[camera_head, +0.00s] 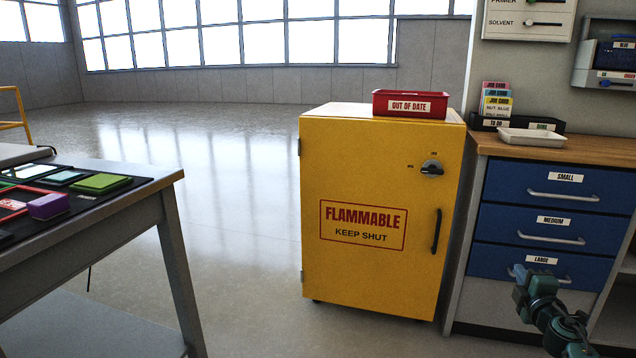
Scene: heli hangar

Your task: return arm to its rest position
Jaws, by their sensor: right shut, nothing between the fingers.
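My right gripper (522,274) shows at the lower right, at the end of my teal arm (562,325). It is shut and holds nothing. It appears in front of the bottom blue drawer, labelled LARGE (530,262), near that drawer's handle. I cannot tell whether it touches the handle. The drawer looks closed. My left gripper is not in view.
A yellow FLAMMABLE cabinet (365,265) with its door shut stands left of the drawers, a red OUT OF DATE bin (410,104) on top. A wooden counter (590,150) tops the drawers. A table (120,195) with coloured pads is at left. Floor between is clear.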

